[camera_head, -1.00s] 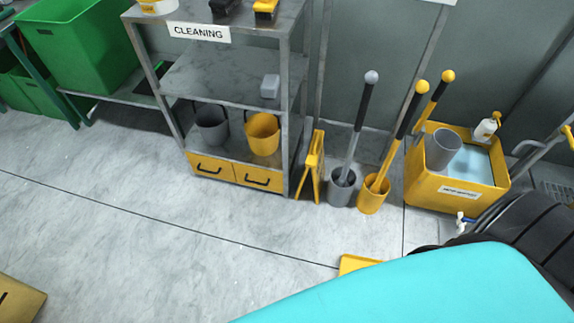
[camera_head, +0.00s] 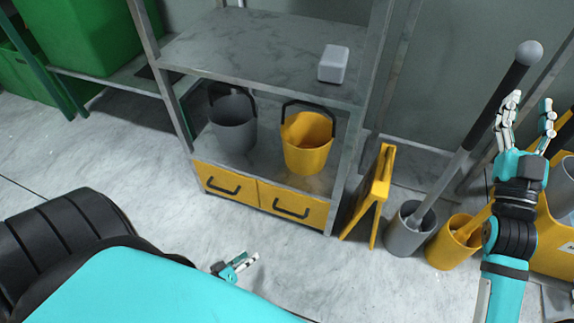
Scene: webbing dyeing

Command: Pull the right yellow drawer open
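The right yellow drawer (camera_head: 312,206) is at the bottom of the metal shelf unit, with a black bar handle (camera_head: 291,213) on its front. It looks closed, flush with the left yellow drawer (camera_head: 215,175). My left gripper (camera_head: 250,259) is low over the floor, in front of and below the drawers and apart from them. It is small and partly hidden by my teal body, so its opening is unclear. My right gripper (camera_head: 531,104) is raised at the right, well away from the drawer, with its fingers spread and nothing between them.
A grey bucket (camera_head: 233,129) and a yellow bucket (camera_head: 306,145) stand above the drawers. A folded yellow sign (camera_head: 372,195), a grey brush holder (camera_head: 403,235) and a yellow holder (camera_head: 450,248) stand right of the shelf. Floor before the drawers is clear.

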